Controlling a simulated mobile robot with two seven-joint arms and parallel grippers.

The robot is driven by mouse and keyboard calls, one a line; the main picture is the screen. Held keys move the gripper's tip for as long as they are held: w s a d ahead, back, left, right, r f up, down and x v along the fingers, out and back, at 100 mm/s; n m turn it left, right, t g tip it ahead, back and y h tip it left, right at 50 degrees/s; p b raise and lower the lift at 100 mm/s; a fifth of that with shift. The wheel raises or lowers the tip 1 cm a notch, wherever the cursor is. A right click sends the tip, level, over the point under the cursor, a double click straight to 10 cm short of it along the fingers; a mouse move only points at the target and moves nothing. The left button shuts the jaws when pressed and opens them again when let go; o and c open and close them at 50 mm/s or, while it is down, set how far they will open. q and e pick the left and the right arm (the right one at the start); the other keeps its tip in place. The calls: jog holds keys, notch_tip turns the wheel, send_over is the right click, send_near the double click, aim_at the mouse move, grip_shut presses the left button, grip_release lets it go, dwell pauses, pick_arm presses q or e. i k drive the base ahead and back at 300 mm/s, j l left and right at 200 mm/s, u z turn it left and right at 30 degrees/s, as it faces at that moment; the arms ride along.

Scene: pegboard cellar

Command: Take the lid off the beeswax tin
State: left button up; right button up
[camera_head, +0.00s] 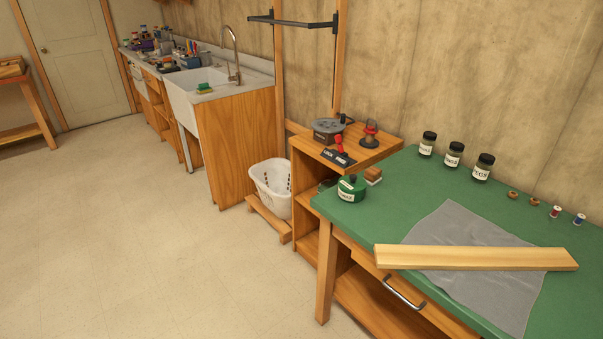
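A squat round green tin (350,188) with a pale label sits at the left end of the green-topped workbench (400,181). Its label is too small to read, so I cannot be sure it is the beeswax tin. A small dark knob-like shape shows on its top, and the tin looks closed. Neither of my grippers is in view, and nothing touches the tin.
Labelled jars (453,155) stand along the back. A wooden board (475,258) lies across a grey cloth (460,222). A wooden stand (325,157) and white basket (270,187) are left. The floor (150,240) is open.

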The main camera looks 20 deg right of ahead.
aim_at(352, 183)
jog(key=i+j+u, duration=0.3)
jog(key=i, duration=0.25)
jog(key=i+u, duration=0.25)
jog(key=i, duration=0.3)
jog(key=i+z, duration=0.5)
jog(key=i+j+z, duration=0.25)
jog(key=i+z, duration=0.35)
jog(key=z, duration=0.3)
jog(key=i+j+z, duration=0.15)
jog(key=z, duration=0.35)
jog(key=i+j+z, duration=0.15)
jog(key=z, duration=0.3)
jog(key=j+z, duration=0.25)
jog(key=z, duration=0.2)
jog(key=i+j+z, duration=0.1)
jog(key=j+z, duration=0.15)
jog(key=z, duration=0.25)
